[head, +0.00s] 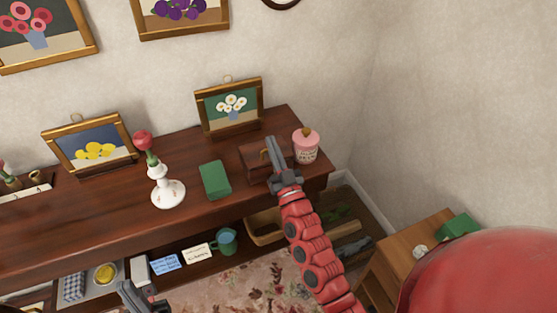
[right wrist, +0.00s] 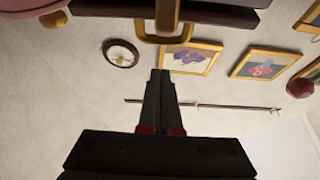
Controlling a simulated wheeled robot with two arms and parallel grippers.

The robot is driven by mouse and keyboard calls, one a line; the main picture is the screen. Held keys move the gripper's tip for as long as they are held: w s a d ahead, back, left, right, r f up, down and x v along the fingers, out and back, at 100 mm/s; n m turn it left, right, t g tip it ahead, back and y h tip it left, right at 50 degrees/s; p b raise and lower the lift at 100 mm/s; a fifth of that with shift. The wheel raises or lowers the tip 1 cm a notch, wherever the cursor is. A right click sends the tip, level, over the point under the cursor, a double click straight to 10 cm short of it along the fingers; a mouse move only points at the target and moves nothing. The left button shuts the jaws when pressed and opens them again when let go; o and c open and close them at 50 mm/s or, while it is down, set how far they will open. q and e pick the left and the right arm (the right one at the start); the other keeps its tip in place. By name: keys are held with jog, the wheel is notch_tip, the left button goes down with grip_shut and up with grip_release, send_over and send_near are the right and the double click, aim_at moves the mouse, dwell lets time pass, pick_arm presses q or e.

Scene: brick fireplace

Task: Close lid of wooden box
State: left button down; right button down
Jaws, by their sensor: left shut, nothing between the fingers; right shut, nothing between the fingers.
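The dark brown wooden box (head: 253,163) stands on the wooden shelf top in the head view, partly hidden by my right gripper (head: 270,142). That gripper is shut and empty, its fingertips over or beside the box. In the right wrist view, the dark box edge (right wrist: 110,9) with a gold-coloured loop (right wrist: 165,36) fills the top, and the shut fingertips (right wrist: 160,73) are just below the loop with a small gap in the picture. I cannot tell how far the lid stands open. My left gripper (head: 126,288) is shut and empty at the bottom, away from the box.
A pink jar (head: 306,148) stands close to the box's right. A green book (head: 215,180) lies to its left, with a white vase (head: 168,192) holding a rose beyond. A framed daisy picture (head: 230,105) stands behind. The shelf top (head: 90,215) is clear at front left.

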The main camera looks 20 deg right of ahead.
aim_at(265, 147)
jog(key=shift+x, duration=1.15)
jog(key=shift+s+a+f, duration=0.1)
jog(key=shift+s+f, duration=0.05)
jog(key=shift+f, duration=0.45)
jog(key=shift+s+f, duration=0.2)
jog(key=shift+f, duration=0.45)
jog(key=shift+s+f, duration=0.25)
jog(key=shift+f, duration=0.5)
jog(key=f+b, duration=0.1)
jog(key=b, duration=0.1)
jog(key=f+b, duration=0.1)
jog(key=b, duration=0.1)
jog(key=shift+s+t, duration=0.25)
jog(key=shift+t, duration=0.15)
jog(key=shift+s+r, duration=0.1)
jog(key=shift+r, duration=0.05)
